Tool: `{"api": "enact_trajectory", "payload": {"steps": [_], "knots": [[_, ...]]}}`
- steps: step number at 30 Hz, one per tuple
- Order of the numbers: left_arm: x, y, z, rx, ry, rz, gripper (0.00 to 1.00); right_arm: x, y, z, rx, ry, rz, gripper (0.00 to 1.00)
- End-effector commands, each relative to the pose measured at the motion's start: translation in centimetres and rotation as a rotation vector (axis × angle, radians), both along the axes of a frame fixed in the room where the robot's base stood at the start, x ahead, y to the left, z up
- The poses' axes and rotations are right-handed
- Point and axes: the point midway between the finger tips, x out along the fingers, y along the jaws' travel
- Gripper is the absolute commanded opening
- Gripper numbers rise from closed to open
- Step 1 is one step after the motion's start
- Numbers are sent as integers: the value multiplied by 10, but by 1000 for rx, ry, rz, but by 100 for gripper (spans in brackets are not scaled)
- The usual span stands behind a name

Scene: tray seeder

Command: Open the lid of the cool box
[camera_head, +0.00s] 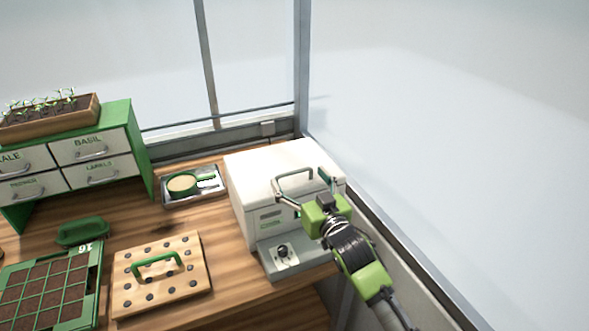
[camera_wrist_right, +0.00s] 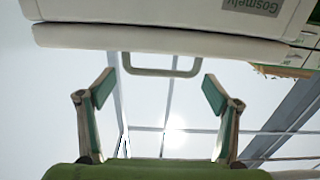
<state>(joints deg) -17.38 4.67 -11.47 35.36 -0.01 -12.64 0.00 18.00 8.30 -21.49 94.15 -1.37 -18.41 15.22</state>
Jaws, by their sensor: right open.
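The white cool box (camera_head: 262,203) stands at the right end of the wooden table, and its lid (camera_head: 265,160) looks shut. A grey-green loop handle (camera_head: 294,172) is on the lid. My right gripper (camera_head: 306,190) is open at the front of the box, close to the handle. In the right wrist view the picture is upside down: the lid edge (camera_wrist_right: 150,38) runs across the top, and the handle (camera_wrist_right: 162,72) lies between and just beyond the open fingertips of my right gripper (camera_wrist_right: 158,88), apparently not touched. My left gripper is not in view.
A grey panel with a black knob (camera_head: 282,251) is at the box's front foot. Left of the box are a small tray (camera_head: 210,192) with a sieve, a wooden dibber board (camera_head: 190,285), a green seed tray (camera_head: 95,285) and a drawer unit (camera_head: 140,150). A window ledge runs behind.

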Motion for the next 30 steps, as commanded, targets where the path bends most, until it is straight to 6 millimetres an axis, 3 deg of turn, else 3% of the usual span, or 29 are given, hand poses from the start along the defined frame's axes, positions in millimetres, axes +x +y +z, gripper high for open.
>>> {"api": "enact_trajectory", "payload": {"steps": [7,20,25,30], "knots": [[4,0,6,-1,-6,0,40,27,9,1,0,-1,0,82],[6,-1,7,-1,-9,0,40,33,11,0,0,0,0,82],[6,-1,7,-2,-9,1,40,33,11,0,0,0,0,38],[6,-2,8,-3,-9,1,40,35,11,2,0,0,-1,37]]}}
